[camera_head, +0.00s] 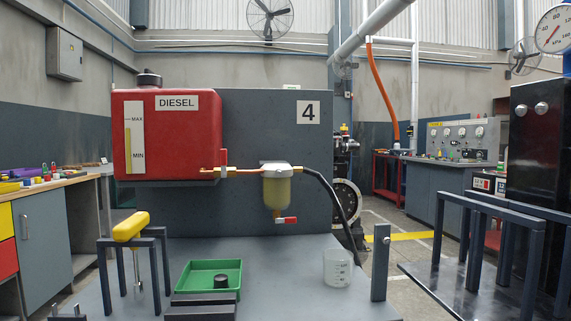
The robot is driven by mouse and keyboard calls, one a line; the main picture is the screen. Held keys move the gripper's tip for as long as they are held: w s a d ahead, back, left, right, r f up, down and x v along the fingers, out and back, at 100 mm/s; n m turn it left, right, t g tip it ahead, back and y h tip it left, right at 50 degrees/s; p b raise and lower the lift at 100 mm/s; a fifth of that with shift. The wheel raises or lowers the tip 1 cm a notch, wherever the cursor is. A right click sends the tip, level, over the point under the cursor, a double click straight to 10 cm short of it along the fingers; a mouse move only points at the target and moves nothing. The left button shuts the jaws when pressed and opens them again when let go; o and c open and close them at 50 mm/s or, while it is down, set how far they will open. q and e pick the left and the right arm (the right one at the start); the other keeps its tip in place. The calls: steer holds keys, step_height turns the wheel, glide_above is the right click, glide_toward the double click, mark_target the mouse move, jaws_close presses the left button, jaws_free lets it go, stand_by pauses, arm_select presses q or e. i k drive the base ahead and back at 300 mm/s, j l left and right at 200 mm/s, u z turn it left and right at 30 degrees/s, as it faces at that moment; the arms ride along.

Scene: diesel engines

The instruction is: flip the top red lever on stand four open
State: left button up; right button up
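Stand four is a grey panel (275,125) with a white "4" sign and a grey bench top (300,262) in front. A red diesel tank (150,135) is on its left. The top red lever (224,157) is small and stands upright on the brass pipe (245,170) just right of the tank. A second red lever (287,220) points right below the yellowish filter bowl (276,190). Neither gripper is in view, and nothing touches either lever.
On the bench are a green tray (211,266) with a black round piece in it, a clear measuring beaker (337,268), and a yellow-handled tool (131,226) on a dark rack. A black hose (335,200) drops from the filter. The space before the levers is clear.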

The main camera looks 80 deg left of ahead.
mark_target(223, 152)
steer(key=l+u, duration=0.1)
steer(key=u, duration=0.35)
steer(key=i+l+u, duration=0.1)
steer(key=u, duration=0.35)
steer(key=l+u, duration=0.2)
steer(key=u, duration=0.25)
steer(key=l+u, duration=0.15)
steer(key=u, duration=0.3)
steer(key=k+l+u, duration=0.1)
steer(key=u, duration=0.35)
steer(key=l+u, duration=0.15)
steer(key=u, duration=0.3)
steer(key=k+l+u, duration=0.1)
steer(key=u, duration=0.35)
